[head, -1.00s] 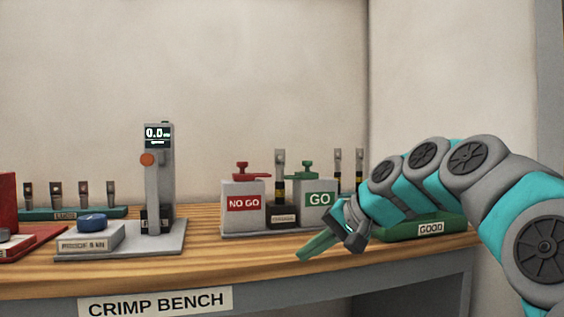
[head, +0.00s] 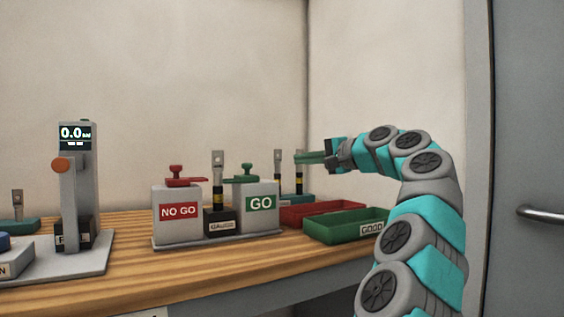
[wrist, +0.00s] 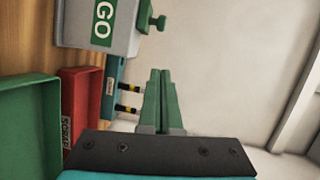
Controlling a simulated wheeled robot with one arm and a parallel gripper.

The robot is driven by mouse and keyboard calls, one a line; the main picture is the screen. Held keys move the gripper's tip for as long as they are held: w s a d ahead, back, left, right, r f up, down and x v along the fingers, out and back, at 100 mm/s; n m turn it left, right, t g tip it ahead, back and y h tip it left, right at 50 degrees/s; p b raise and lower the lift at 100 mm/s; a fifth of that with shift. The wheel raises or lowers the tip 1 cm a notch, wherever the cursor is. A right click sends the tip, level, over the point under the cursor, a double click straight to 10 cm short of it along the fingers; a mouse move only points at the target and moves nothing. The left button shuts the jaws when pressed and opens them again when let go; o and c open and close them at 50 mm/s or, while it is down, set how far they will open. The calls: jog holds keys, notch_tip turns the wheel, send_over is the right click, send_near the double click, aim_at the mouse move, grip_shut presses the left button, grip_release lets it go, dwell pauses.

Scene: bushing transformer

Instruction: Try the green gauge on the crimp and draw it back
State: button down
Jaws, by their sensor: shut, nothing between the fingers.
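The green gauge (head: 243,181) rests on the grey GO block (head: 258,206); its green handle also shows in the wrist view (wrist: 149,17). A crimped terminal (head: 218,172) stands upright in the black holder (head: 220,222) between the GO and NO GO blocks. My gripper (head: 299,158) is raised to the right of the GO block, above the trays. Its green fingers are shut together and empty, apart from the gauge. The wrist view shows the closed fingers (wrist: 160,74) too.
The red gauge (head: 178,177) sits on the NO GO block (head: 178,212). A green GOOD tray (head: 345,232) and a red SCRAP tray (head: 290,214) lie to the right. Terminals (head: 278,170) stand in a teal rack behind. A tester (head: 78,185) stands at left.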

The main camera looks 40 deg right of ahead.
send_near(249, 165)
jog(key=w+d, duration=0.4)
jog(key=w, duration=0.1)
jog(key=shift+w+a+f, duration=0.2)
jog(key=shift+w+a, duration=0.3)
jog(key=shift+w, duration=0.05)
jog(key=shift+w+a+f, duration=0.15)
jog(key=shift+w+a, duration=0.35)
jog(key=shift+a, duration=0.1)
jog(key=shift+w+a+r, duration=0.1)
jog(key=shift+w+a, duration=0.1)
jog(key=shift+a, duration=0.7)
jog(key=shift+w+a, duration=0.1)
jog(key=shift+a, duration=0.2)
jog(key=shift+d, duration=0.1)
